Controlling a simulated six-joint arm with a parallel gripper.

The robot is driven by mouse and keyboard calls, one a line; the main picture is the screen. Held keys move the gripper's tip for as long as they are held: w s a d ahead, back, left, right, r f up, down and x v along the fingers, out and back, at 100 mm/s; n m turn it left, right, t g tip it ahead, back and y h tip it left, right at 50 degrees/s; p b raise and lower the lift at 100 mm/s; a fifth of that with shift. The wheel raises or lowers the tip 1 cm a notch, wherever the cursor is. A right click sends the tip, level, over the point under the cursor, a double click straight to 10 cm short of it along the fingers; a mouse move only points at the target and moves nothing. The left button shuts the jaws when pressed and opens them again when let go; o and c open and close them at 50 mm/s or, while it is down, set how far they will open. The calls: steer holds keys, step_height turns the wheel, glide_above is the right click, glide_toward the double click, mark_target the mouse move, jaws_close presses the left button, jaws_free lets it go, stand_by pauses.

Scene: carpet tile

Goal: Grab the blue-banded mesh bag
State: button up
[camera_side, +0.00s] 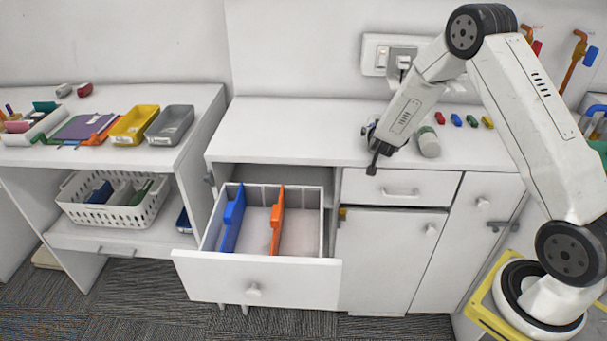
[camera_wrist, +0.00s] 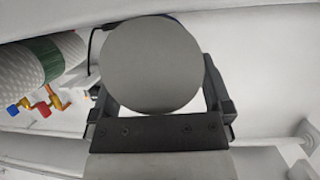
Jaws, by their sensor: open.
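My gripper (camera_side: 373,155) is at the front edge of the white counter, left of a pale cylinder with a green band (camera_side: 428,142). In the wrist view its two dark fingers stand apart, open. A plain grey disc (camera_wrist: 150,65) covers most of the space between them and hides the fingertips; I cannot tell what it is. A pale, mesh-textured object with a green band (camera_wrist: 40,60) is at the left of the wrist view.
An open drawer (camera_side: 255,275) holds a blue divider (camera_side: 232,218) and an orange divider (camera_side: 277,222). Several small coloured blocks lie at the counter's back right. A white basket (camera_side: 112,213) is on the left shelf, below yellow and grey trays. The counter's left part is clear.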

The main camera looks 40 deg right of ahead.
steer(key=c, duration=1.2)
steer(key=shift+o, duration=0.2)
steer(key=shift+r, duration=0.15)
steer(key=shift+r, duration=0.75)
steer(key=s+a+r, duration=0.5)
steer(key=s+r, duration=0.6)
steer(key=s, duration=0.2)
steer(key=shift+a, duration=0.2)
steer(key=shift+r, duration=0.1)
